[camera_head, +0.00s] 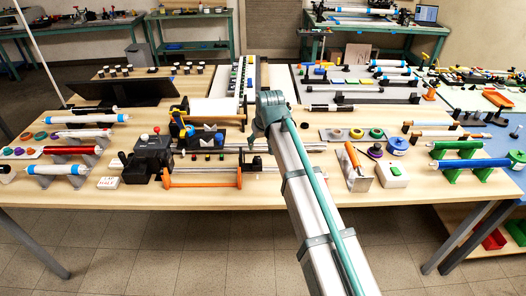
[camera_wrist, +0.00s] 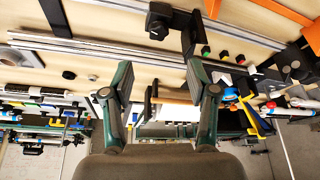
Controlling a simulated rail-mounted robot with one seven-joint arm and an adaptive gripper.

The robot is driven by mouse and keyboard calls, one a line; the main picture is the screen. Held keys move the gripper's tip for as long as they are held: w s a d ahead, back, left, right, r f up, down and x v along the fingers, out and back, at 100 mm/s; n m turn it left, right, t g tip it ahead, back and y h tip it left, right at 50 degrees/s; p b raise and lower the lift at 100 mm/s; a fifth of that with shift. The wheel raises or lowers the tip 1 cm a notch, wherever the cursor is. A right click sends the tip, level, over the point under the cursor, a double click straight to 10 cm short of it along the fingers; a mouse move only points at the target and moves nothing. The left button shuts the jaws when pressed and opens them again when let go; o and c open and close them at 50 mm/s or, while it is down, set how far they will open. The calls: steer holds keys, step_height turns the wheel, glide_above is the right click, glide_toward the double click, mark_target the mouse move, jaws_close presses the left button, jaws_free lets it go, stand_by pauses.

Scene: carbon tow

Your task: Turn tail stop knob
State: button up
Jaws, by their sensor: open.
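In the wrist view, a black knob (camera_wrist: 158,21) sits at the side of a black bracket (camera_wrist: 188,32) that stands across metal rails; this looks like the tail stop. My gripper (camera_wrist: 159,68) is open and empty, its two fingers spread. The knob appears above the gap between the fingertips in the picture, apart from both. In the head view, the rails run right from a black headstock (camera_head: 153,157) along the front of the wooden table. My arm hides part of that area, and I cannot make out the knob there.
Several coloured buttons (camera_wrist: 223,55) lie right of the bracket in the wrist view. An orange bar (camera_head: 203,178) stands before the rails in the head view.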

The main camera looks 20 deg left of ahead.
mark_target(257, 158)
steer(key=p+x, duration=0.1)
steer(key=x, duration=0.4)
steer(key=p+x, duration=0.2)
steer(key=x, duration=0.3)
steer(key=shift+w+f, duration=0.25)
steer(key=shift+w, duration=0.05)
jaws_close()
